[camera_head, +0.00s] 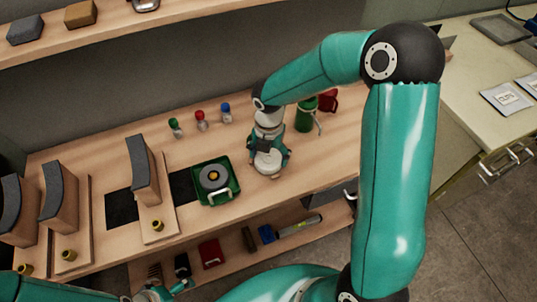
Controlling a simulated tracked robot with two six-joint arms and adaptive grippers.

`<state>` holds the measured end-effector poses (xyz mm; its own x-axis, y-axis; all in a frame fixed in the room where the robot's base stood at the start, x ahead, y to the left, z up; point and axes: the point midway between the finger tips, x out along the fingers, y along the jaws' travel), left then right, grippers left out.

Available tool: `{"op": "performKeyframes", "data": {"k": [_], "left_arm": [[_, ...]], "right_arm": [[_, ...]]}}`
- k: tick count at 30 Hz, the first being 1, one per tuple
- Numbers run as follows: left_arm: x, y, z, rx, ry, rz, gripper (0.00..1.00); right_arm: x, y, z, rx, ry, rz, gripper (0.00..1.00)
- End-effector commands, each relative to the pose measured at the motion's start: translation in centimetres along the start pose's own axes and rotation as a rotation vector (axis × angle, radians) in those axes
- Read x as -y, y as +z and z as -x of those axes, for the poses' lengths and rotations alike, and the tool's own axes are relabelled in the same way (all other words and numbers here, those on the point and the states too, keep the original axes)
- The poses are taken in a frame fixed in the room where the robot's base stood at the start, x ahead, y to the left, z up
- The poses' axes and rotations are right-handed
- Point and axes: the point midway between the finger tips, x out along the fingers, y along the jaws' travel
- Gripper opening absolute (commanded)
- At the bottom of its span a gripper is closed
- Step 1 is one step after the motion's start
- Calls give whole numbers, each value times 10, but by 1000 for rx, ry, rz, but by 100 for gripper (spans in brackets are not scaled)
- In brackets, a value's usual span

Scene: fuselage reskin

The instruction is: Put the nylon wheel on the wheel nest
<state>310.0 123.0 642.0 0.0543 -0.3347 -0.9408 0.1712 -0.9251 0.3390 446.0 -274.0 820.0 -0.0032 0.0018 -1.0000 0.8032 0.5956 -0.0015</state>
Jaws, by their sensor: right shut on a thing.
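A green tray (228,196) with a pale handle sits on the workbench. A grey round disc (214,177) with a yellow hub lies in it; I cannot tell whether this is the nylon wheel or part of the wheel nest. My right gripper (267,166) points down just right of the tray, low over the bench.
A green can (305,116) and red mug (328,100) stand behind the right gripper. Small bottles with green, red (200,120) and blue caps stand at the back. Upright curved blocks (144,170) fill the left. A lower shelf (290,250) holds tools. Bench is clear in front of the gripper.

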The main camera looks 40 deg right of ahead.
Motion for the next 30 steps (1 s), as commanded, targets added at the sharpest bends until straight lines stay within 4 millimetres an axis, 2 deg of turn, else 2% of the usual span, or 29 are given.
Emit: {"op": "performKeyframes", "data": {"k": [10,11,13,23,27,30], "left_arm": [[1,0,-2,0,0,0,100],[0,0,-1,0,0,0,100],[0,0,-1,0,0,0,100],[0,0,-1,0,0,0,100],[0,0,1,0,0,0,100],[0,0,2,0,0,0,100]], "right_arm": [[0,0,-4,1,2,-1,42],[0,0,-2,1,1,-1,86],[0,0,-2,1,1,-1,98],[0,0,-2,1,1,-1,100],[-1,0,4,2,2,-1,100],[-1,1,16,4,4,-2,100]]}}
